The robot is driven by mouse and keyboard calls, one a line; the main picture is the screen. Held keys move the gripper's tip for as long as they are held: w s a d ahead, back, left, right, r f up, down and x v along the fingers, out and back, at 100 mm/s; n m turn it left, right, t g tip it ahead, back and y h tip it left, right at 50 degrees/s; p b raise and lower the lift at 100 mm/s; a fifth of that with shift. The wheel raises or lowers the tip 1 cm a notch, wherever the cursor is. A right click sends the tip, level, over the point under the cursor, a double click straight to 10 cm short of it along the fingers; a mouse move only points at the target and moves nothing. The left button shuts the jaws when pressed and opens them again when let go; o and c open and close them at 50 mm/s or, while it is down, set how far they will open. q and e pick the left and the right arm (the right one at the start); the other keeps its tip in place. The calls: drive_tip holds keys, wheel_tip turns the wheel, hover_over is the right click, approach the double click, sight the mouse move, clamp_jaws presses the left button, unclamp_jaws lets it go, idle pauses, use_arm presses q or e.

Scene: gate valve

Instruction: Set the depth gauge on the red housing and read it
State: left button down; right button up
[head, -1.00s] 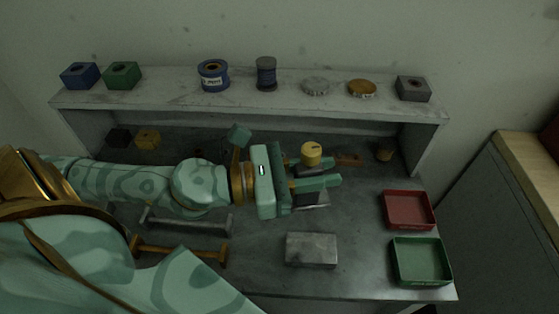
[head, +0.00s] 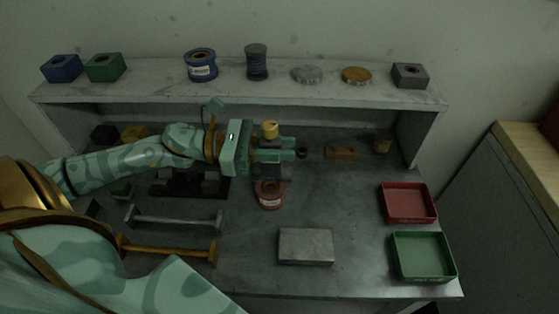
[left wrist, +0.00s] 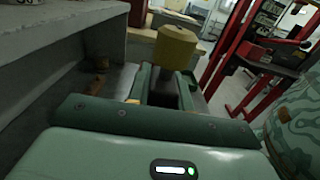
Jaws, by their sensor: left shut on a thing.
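My left gripper (head: 276,155) is shut on the depth gauge, whose yellow cylindrical top (head: 269,130) stands up above the fingers. In the left wrist view the yellow top (left wrist: 176,47) rises between the fingers, over a dark body partly hidden by them. The red housing (head: 269,194), a low round piece with a pale label, sits on the bench just below the gripper in the head view. Fingers and gauge hide its far part. I cannot tell whether the gauge touches it. My right gripper is not in view.
A dark stand (head: 185,185) lies under my left arm. A grey bar (head: 175,217), an orange bar (head: 170,249) and a grey block (head: 306,246) are nearer. Red (head: 407,203) and green (head: 422,257) trays stand right. A shelf (head: 290,95) with several parts runs behind.

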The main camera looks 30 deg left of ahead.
use_arm(q)
drive_tip(key=f, duration=0.2)
drive_tip(key=f+b, duration=0.1)
drive_tip(key=shift+w+a+f, duration=0.2)
drive_tip(key=shift+a+f, duration=0.05)
drive_tip(key=shift+f, duration=0.1)
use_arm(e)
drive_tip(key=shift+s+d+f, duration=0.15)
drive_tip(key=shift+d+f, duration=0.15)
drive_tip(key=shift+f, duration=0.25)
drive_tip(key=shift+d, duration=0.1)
use_arm(q)
drive_tip(key=shift+f, duration=0.1)
drive_tip(key=shift+f, duration=0.15)
drive_tip(key=c, duration=1.7)
unclamp_jaws()
drive_tip(key=shift+f, duration=0.15)
drive_tip(key=o, duration=0.4)
drive_tip(key=shift+o, duration=0.2)
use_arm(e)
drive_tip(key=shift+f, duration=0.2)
